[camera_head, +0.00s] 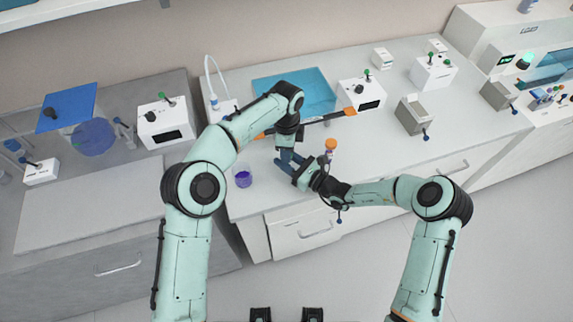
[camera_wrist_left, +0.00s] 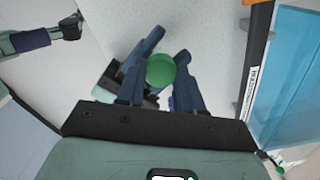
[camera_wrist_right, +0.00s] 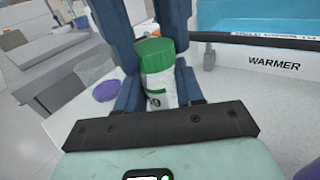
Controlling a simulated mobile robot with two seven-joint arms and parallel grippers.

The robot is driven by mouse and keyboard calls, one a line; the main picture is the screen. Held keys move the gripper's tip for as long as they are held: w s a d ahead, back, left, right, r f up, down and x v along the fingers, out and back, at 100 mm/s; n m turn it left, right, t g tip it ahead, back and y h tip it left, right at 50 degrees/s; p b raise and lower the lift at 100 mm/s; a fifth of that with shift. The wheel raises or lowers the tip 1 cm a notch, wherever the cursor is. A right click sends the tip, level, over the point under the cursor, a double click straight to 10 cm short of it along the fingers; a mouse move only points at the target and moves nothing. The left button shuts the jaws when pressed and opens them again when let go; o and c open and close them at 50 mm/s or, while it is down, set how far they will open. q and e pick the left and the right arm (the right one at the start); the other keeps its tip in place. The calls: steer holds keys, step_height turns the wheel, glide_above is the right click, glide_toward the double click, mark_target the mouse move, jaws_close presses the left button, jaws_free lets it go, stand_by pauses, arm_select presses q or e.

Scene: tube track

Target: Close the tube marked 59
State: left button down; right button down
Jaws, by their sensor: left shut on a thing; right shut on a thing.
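A white tube (camera_wrist_right: 158,90) with a green cap (camera_wrist_right: 154,55) on top stands between my grippers in the right wrist view. Its label shows a partly hidden number ending in what looks like 9. My right gripper (camera_head: 297,172) is shut on the tube body. My left gripper (camera_head: 287,156) comes from above, shut on the green cap, which also shows between its fingers in the left wrist view (camera_wrist_left: 161,70). The cap appears to touch the tube's top; I cannot tell how tightly it sits. In the head view the grippers hide the tube.
A blue basin (camera_head: 305,88), labelled WARMER on its front in the right wrist view, lies behind the grippers. An orange-topped item (camera_head: 331,145) is close to my right gripper. The counter to the right is partly clear.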

arm_select(q)
steer(key=m, duration=0.4)
steer(key=shift+m, duration=0.3)
steer(key=m, duration=0.3)
steer(key=c, duration=0.6)
jaws_free()
steer(key=shift+c, duration=0.2)
steer(key=shift+r, duration=0.1)
step_height(320, 180, up, 12)
